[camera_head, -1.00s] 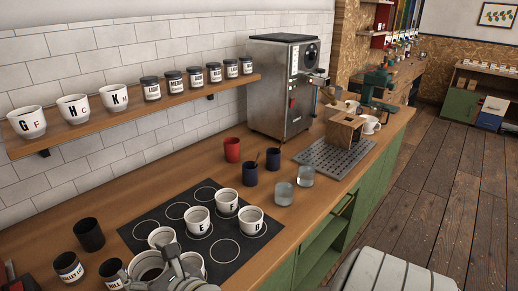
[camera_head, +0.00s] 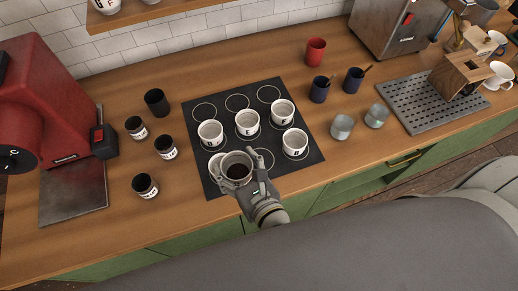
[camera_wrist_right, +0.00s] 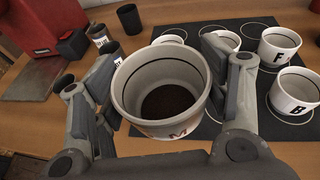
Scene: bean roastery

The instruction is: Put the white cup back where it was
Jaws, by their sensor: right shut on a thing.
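My right gripper (camera_head: 254,164) is shut on a white cup (camera_head: 237,173), with dark grounds inside. The wrist view shows this cup (camera_wrist_right: 161,91) between the fingers, with a letter M low on its front. In the head view it is over the front part of a black mat (camera_head: 221,107) printed with circles. Whether its base touches the mat is hidden. Several other white cups stand on the mat, among them one marked F (camera_wrist_right: 279,47) and one marked B (camera_wrist_right: 294,91). The back-row circles are empty. My left gripper is not in view.
Several black jars (camera_head: 166,147) and a dark cup (camera_head: 156,101) stand left of the mat, near a red machine (camera_head: 55,110). Right of it are blue cups (camera_head: 320,90), glasses (camera_head: 341,127) and a grey grate (camera_head: 420,104). The counter's front edge is close to my gripper.

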